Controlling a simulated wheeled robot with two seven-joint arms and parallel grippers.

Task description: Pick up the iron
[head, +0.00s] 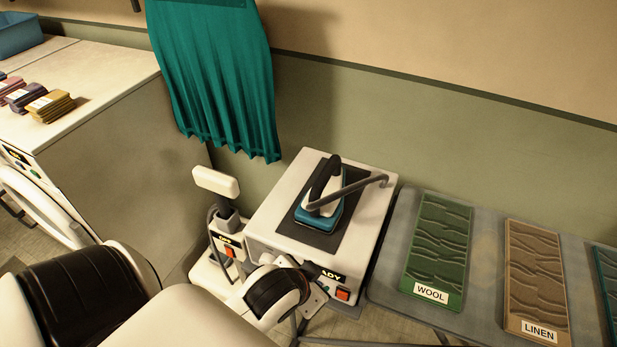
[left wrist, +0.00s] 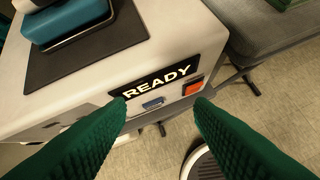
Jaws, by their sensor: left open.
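The iron (head: 322,212) has a teal body, a white upper part and a dark handle. It rests on a dark mat (head: 290,232) on top of a white station (head: 272,207). A cord or grey arm reaches over it to the right. In the left wrist view, only part of the iron (left wrist: 75,22) shows at the top left. My left gripper (left wrist: 160,108) has two green fingers spread apart with nothing between them. It is in front of the station's READY label and orange switch, apart from the iron. My right gripper is not in view.
A smaller unit (head: 215,272) with a white-headed tool (head: 216,183) stands left of the station. A grey board (head: 385,285) with WOOL (head: 440,245) and LINEN (head: 537,275) panels lies to the right. A teal curtain (head: 215,80) hangs behind. A white counter (head: 100,75) with folded cloths is at left.

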